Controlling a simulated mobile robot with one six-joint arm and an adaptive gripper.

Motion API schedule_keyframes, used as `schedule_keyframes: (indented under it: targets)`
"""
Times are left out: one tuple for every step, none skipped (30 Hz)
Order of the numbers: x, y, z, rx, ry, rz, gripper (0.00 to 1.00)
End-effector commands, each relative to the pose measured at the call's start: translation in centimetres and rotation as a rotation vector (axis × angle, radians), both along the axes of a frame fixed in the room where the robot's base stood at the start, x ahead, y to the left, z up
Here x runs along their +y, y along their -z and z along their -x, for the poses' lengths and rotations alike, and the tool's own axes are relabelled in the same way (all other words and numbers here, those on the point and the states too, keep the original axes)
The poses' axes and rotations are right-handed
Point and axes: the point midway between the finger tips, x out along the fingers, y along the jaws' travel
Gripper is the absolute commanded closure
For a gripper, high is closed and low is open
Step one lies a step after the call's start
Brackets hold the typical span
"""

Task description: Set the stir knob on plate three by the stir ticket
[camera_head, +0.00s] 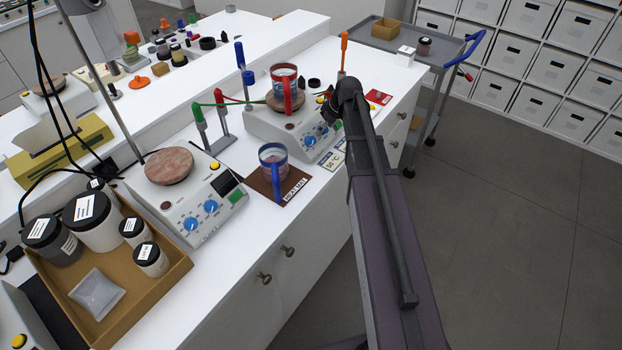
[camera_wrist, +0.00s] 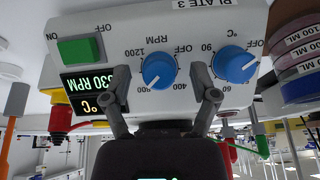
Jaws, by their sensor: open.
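Plate three (camera_head: 285,130) is a white hot plate at the far part of the bench, with a red-handled beaker (camera_head: 285,82) on its top. In the wrist view its front panel (camera_wrist: 200,20) is upside down. The blue stir knob (camera_wrist: 158,70), marked RPM, sits between the open fingers of my gripper (camera_wrist: 166,88), apparently untouched. The blue temperature knob (camera_wrist: 236,64) is to its right. A lit display (camera_wrist: 86,82) shows RPM, its number ending in 30, and a °C line. White cards (camera_head: 333,160) lie before the plate; I cannot read which is the stir ticket.
A second hot plate (camera_head: 190,185) stands nearer, with a blue-handled beaker (camera_head: 273,165) on a brown mat between the plates. A cardboard tray of jars (camera_head: 160,285) is at front left. The floor to the right is open.

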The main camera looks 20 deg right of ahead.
Motion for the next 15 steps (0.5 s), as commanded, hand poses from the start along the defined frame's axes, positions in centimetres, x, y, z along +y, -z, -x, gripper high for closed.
schedule_keyframes:
  targets:
    - [0.1,-0.1,0.1,-0.019,-0.029,0.024,0.24]
    - [0.1,-0.1,0.2,-0.029,-0.045,0.038,0.24]
    - [0.0,-0.5,0.2,-0.036,-0.057,0.048,0.24]
    - [-0.1,-1.0,0.3,-0.034,-0.054,0.046,0.24]
    - [-0.2,-1.3,0.3,-0.034,-0.053,0.045,0.24]
    - [-0.3,-1.6,0.5,-0.033,-0.053,0.044,0.24]
    - [-0.3,-1.9,0.5,-0.033,-0.053,0.044,0.24]
    - [-0.4,-2.1,0.6,-0.033,-0.052,0.044,0.24]
    - [-0.5,-2.5,0.7,-0.033,-0.052,0.044,0.24]
    - [-0.6,-2.7,0.8,-0.033,-0.052,0.044,0.24]
    - [-0.6,-3.0,0.9,-0.034,-0.051,0.043,0.24]
    - [-0.7,-3.3,1.0,-0.034,-0.051,0.043,0.24]
    - [-0.8,-3.5,1.1,-0.034,-0.051,0.043,0.24]
    - [-0.9,-3.8,1.2,-0.034,-0.051,0.043,0.24]
    - [-0.9,-4.1,1.3,-0.034,-0.051,0.043,0.24]
